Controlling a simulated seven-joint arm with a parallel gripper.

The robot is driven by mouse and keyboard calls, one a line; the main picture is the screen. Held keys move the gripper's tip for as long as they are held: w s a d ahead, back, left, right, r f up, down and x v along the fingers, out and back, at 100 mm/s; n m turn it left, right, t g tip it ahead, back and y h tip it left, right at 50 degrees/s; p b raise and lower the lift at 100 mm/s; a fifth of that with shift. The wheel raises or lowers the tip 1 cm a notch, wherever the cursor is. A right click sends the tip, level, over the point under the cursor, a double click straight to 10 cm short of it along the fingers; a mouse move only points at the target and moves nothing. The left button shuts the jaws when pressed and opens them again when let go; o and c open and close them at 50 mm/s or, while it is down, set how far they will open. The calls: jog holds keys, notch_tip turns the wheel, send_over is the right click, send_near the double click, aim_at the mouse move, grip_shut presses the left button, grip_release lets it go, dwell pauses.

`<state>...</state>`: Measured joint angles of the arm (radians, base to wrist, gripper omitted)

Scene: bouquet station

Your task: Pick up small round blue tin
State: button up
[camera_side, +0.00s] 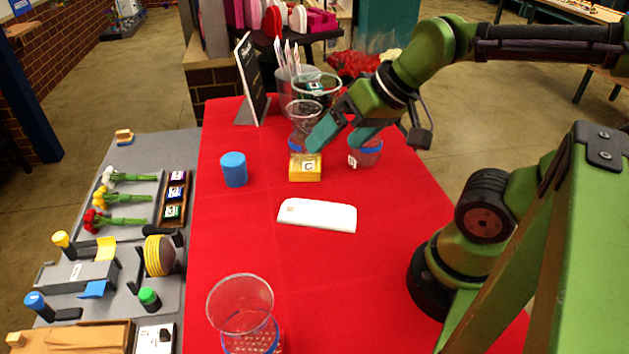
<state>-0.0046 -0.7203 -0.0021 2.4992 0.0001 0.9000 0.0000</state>
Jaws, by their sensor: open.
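The small round blue tin (234,170) stands upright on the red tablecloth, left of the middle of the table. My gripper (333,143) has teal fingers, spread apart with nothing seen between them. It hangs to the right of the tin and farther up the picture, well apart from it. The gripper shows above and just behind a yellow box (305,168) marked C; its exact height cannot be told.
Glass vases (303,117) and a bucket of red flowers (355,65) stand near my gripper. A white case (317,214) lies mid-table. A clear vase (241,305) stands in front. A grey side table (120,235) holds flowers and tools. Red cloth around the tin is clear.

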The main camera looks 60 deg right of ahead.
jog(key=w+d+f+m+g, duration=0.1)
jog(key=w+f+m+g, duration=0.15)
jog(key=w+m, duration=0.45)
jog(key=m, duration=2)
send_near(235, 157)
jog(key=x, duration=0.8)
jog(key=shift+a+f, duration=0.1)
jog(key=shift+s+x, duration=0.15)
jog(key=shift+x, duration=1.2)
jog(key=shift+s+x, duration=0.15)
jog(key=shift+x, duration=1.2)
jog(key=shift+a+f, duration=0.1)
jog(key=shift+a, duration=0.05)
jog(key=shift+c, duration=0.4)
jog(key=c, duration=1.1)
jog(key=shift+o, duration=0.2)
